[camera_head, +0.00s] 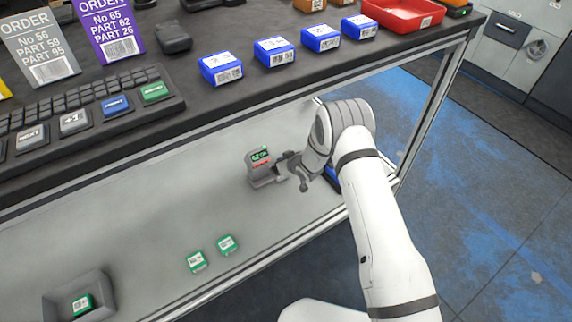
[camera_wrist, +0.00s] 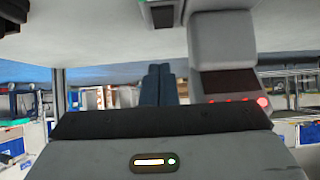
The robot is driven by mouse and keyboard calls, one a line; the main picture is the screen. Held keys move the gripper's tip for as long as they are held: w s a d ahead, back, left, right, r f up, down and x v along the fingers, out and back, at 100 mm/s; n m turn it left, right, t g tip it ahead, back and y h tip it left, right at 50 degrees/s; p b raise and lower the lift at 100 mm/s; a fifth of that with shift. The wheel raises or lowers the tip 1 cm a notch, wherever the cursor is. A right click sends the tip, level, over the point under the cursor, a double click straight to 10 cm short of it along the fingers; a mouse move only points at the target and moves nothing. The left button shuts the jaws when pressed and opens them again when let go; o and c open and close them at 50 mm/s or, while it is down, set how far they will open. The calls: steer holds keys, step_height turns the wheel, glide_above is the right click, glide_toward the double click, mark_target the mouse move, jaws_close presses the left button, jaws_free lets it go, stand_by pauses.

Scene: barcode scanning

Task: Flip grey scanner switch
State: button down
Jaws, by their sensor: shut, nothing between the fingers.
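The grey scanner (camera_head: 258,178) stands on the lower shelf in the head view, with a small lit green and red display. In the wrist view a grey block with a dark face and red lights, which looks like the scanner (camera_wrist: 222,42), is right of my fingers. My gripper (camera_head: 290,168) is just right of the scanner in the head view, close beside it. I cannot tell if they touch. In the wrist view the fingers of my gripper (camera_wrist: 158,72) are together and empty. I cannot make out the switch.
The upper worktop edge (camera_head: 200,120) runs above the shelf, with a keyboard (camera_head: 80,110), blue boxes (camera_head: 220,68) and a red tray (camera_head: 402,14) on it. Green boxes (camera_head: 197,262) lie on the shelf, and a grey tray (camera_head: 106,290) stands front left.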

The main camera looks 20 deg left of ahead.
steer(key=f, duration=0.1)
steer(key=a+f+b, duration=0.1)
steer(key=w+f+b, duration=0.1)
steer(key=f, duration=0.1)
steer(key=shift+a, duration=0.25)
steer(key=shift+w+a+f, duration=0.1)
steer(key=shift+f, duration=0.45)
